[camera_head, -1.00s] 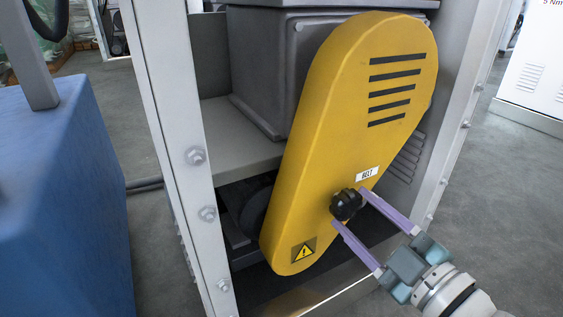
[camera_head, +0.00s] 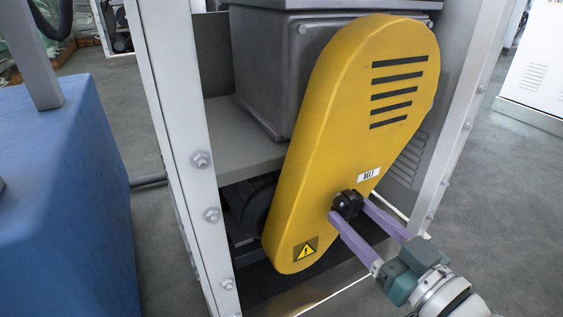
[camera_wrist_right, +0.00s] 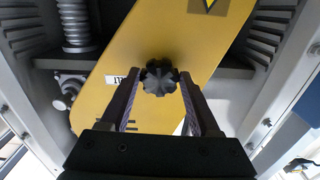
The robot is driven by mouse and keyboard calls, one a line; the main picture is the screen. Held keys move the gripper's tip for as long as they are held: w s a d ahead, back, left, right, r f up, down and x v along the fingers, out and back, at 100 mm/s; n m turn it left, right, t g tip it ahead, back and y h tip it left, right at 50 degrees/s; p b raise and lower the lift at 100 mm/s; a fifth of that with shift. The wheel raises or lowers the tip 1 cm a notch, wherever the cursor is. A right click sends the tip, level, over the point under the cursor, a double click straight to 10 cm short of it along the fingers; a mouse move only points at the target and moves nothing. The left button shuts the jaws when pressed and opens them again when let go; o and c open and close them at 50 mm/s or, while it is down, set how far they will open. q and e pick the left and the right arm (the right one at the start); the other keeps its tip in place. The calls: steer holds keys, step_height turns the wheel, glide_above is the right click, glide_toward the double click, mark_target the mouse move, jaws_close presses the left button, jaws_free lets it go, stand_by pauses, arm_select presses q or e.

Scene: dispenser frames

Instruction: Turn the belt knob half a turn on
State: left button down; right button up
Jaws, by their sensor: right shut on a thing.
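The black lobed belt knob (camera_head: 348,203) sits low on the yellow belt cover (camera_head: 350,110), just below the white BELT label (camera_head: 369,174). My right gripper (camera_head: 350,210) reaches in from the lower right and is shut on the knob, one purple finger on either side. In the right wrist view the knob (camera_wrist_right: 160,77) shows between the two finger ends, with the yellow cover (camera_wrist_right: 205,50) behind it. My left gripper is not in view.
Pale metal frame posts (camera_head: 180,130) stand left and right of the cover. A grey housing (camera_head: 265,70) is behind it. A blue box (camera_head: 60,200) stands at the left. Grey floor is open at the lower right.

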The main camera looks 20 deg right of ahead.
steer(key=shift+r+m, duration=0.2)
steer(key=shift+m, duration=0.4)
steer(key=o, duration=1.4)
steer(key=shift+f, duration=0.15)
steer(key=shift+c, duration=0.2)
steer(key=s+p, duration=0.3)
steer(key=s, duration=0.7)
steer(key=shift+d, duration=0.4)
